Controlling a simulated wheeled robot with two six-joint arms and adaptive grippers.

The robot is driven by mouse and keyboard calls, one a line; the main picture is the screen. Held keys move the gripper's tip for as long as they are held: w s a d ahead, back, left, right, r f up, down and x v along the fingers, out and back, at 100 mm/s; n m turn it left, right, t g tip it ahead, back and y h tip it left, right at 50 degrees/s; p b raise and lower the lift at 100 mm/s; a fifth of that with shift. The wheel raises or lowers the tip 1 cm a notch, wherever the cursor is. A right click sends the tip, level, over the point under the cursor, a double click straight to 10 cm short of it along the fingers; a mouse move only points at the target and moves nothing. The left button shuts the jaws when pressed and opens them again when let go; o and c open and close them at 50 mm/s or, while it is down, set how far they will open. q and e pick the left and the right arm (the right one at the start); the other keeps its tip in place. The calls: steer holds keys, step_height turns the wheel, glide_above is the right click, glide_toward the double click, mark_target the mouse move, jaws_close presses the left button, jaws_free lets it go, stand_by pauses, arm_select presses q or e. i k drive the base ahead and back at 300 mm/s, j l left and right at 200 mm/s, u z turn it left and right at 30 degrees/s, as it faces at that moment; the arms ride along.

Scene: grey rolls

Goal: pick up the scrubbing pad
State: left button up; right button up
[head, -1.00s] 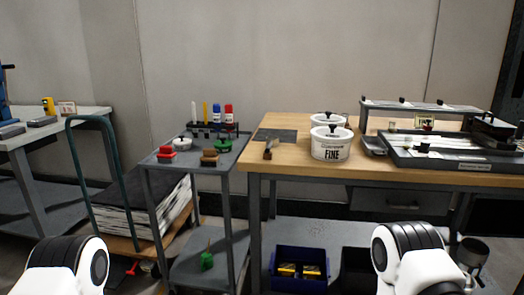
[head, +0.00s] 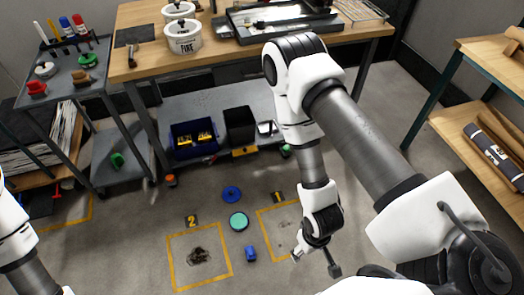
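Several small items that could include the scrubbing pad lie on the floor in the head view: a round teal piece (head: 239,222), a blue disc (head: 232,194) and a small blue block (head: 251,254). I cannot tell for certain which is the pad. My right gripper (head: 316,265) hangs low at the right of these items, its fingers spread and nothing visible between them. It is apart from the blue block and the teal piece. Part of my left arm shows at the left edge; its gripper is out of view.
Yellow floor squares marked 2 (head: 192,222) and 1 (head: 278,197) surround dark patches. A wooden-topped workbench (head: 140,60) with bins on its lower shelf stands behind. A grey cart (head: 70,90) stands left, a shelved table (head: 480,55) right. Open floor lies between.

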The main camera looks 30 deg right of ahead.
mark_target(250, 251)
steer(key=k+l+z, duration=0.15)
steer(key=k, duration=0.3)
steer(key=k+l+z, duration=0.15)
steer(key=k, duration=0.3)
steer(key=i+l, duration=0.85)
steer(key=i, duration=0.25)
steer(key=u, duration=0.05)
